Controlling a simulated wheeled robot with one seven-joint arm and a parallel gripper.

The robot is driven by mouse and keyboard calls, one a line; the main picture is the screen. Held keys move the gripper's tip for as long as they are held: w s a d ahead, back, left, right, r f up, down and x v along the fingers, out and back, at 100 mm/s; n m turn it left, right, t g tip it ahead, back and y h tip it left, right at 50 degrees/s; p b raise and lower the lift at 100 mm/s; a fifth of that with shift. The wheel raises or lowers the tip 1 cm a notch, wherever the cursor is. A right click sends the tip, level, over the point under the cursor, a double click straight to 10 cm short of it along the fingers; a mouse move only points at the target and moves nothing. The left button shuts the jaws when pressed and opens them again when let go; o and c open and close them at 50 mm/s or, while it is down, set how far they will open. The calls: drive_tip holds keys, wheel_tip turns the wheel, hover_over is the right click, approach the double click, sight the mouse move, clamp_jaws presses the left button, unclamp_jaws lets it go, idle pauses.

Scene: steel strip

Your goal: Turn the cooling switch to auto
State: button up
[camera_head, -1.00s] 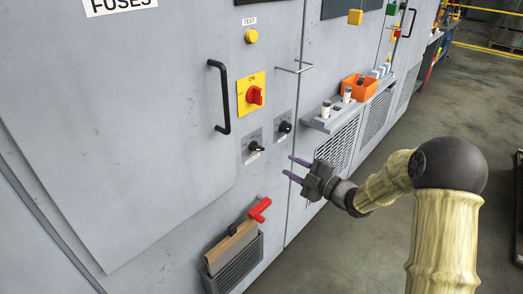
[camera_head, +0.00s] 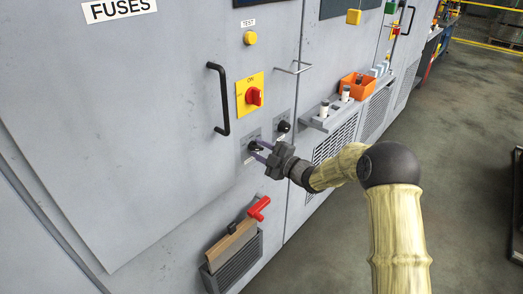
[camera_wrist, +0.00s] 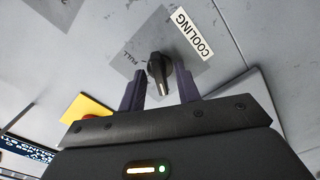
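The cooling switch is a black rotary knob (camera_wrist: 159,68) on a grey square plate, with a white COOLING label (camera_wrist: 194,33) beside it in the wrist view. The word FULL is printed on the plate near the knob. My gripper (camera_wrist: 160,90) is open, its two purple fingers on either side of the knob, with gaps visible on both sides. In the head view my gripper (camera_head: 258,150) is at the lower left knob on the cabinet front, and its fingers partly cover that knob. The AUTO mark is not readable.
A second black knob (camera_head: 284,126) sits just up and right of my gripper. A red rotary switch on a yellow plate (camera_head: 250,94) and a black door handle (camera_head: 219,98) are above. A red lever (camera_head: 259,208) and grey file holder (camera_head: 236,262) are below.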

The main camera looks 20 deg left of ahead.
clamp_jaws()
drive_tip(key=shift+m, duration=0.5)
drive_tip(key=m+p, duration=0.1)
drive_tip(key=m, duration=0.4)
drive_tip(key=m+p, duration=0.1)
drive_tip(key=m, duration=0.5)
drive_tip(key=shift+f+p, duration=0.1)
drive_tip(key=shift+p, duration=0.3)
unclamp_jaws()
